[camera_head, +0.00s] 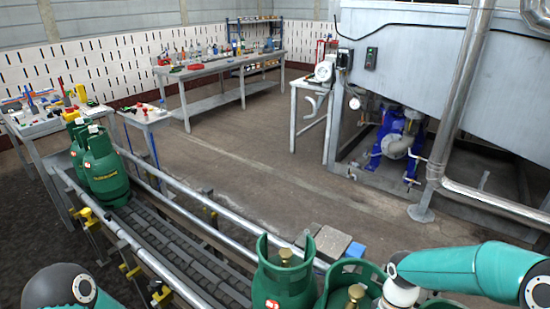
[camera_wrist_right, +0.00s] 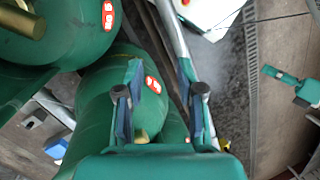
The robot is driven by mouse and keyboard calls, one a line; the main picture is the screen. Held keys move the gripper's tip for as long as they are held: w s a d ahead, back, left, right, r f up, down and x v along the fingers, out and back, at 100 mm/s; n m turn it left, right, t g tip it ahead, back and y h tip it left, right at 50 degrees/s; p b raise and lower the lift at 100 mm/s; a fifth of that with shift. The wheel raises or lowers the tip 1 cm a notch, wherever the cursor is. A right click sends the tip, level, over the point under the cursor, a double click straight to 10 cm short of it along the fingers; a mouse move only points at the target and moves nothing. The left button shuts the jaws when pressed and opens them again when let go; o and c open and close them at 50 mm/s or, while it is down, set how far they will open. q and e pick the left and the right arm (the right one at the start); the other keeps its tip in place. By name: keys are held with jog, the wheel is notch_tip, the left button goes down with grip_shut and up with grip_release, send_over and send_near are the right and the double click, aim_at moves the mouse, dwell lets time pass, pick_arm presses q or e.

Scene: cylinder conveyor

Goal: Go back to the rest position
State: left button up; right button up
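My right gripper (camera_wrist_right: 161,88) shows in the right wrist view with its two dark fingers apart. It is open, and a green gas cylinder (camera_wrist_right: 95,100) lies behind and beside its left finger; I cannot tell whether they touch. In the head view my right arm (camera_head: 455,270) comes in from the right, its end beside the near cylinders, and the gripper is not visible. My left arm (camera_head: 60,288) shows only as a link at the bottom left; its gripper is out of view.
Near green cylinders (camera_head: 285,285) stand at the bottom centre, close to my right arm. More green cylinders (camera_head: 105,170) stand on the roller conveyor (camera_head: 185,250) at left. Metal rails edge it. Workbenches (camera_head: 215,68) and a large grey machine (camera_head: 405,50) stand behind; the middle floor is clear.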

jog(key=s+a+f+m+y, duration=0.4)
jog(key=s+a+f+m, duration=0.2)
jog(key=s+a+f, duration=0.75)
jog(key=w+m+t, duration=0.1)
jog(key=w+d+f+m+t, duration=0.1)
jog(key=w+t, duration=0.1)
jog(key=shift+d+f+m+t+h, duration=0.35)
jog(key=shift+f+m+t+h, duration=0.05)
jog(key=shift+d, duration=0.1)
